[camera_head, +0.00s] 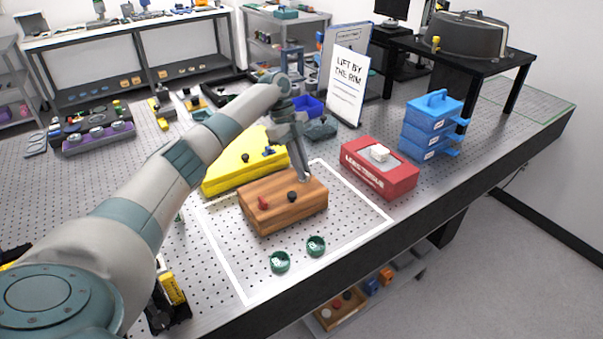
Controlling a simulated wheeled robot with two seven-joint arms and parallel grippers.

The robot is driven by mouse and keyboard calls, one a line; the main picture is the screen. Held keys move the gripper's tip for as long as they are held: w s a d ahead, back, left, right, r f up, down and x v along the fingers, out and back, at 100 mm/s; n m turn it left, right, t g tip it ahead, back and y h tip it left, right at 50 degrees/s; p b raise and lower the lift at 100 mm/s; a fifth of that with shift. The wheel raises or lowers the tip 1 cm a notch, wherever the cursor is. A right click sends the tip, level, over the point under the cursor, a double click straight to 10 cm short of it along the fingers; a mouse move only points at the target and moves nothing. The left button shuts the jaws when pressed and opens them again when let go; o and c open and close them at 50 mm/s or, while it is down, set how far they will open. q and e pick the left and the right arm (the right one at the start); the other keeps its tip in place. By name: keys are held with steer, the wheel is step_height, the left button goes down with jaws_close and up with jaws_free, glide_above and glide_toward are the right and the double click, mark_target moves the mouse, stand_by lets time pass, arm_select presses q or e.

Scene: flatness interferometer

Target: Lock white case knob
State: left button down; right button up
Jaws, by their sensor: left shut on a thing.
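A wooden case (270,218) stands in the white-outlined area near the table's front. A red knob (263,202) and a black knob (292,196) show on its top. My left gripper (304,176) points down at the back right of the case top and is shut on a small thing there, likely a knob. The fingers hide that thing, so I cannot tell its colour or how it is turned. A red box (374,178) with a white block-like piece (380,153) on top stands apart, to the right. My right gripper is not in view.
Two green round cups (279,262) sit in front of the wooden case. A yellow case (228,172) lies close behind it. A sign (347,86) stands behind, and blue stacked trays (431,125) stand at the right. The outlined area right of the cups is clear.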

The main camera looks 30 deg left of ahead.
arm_select(q)
steer(key=shift+w+m+g+b, duration=0.15)
steer(key=shift+m+g+b, duration=0.6)
steer(key=shift+m, duration=0.85)
steer(key=c, duration=1.9)
jaws_free()
steer(key=shift+o, duration=0.2)
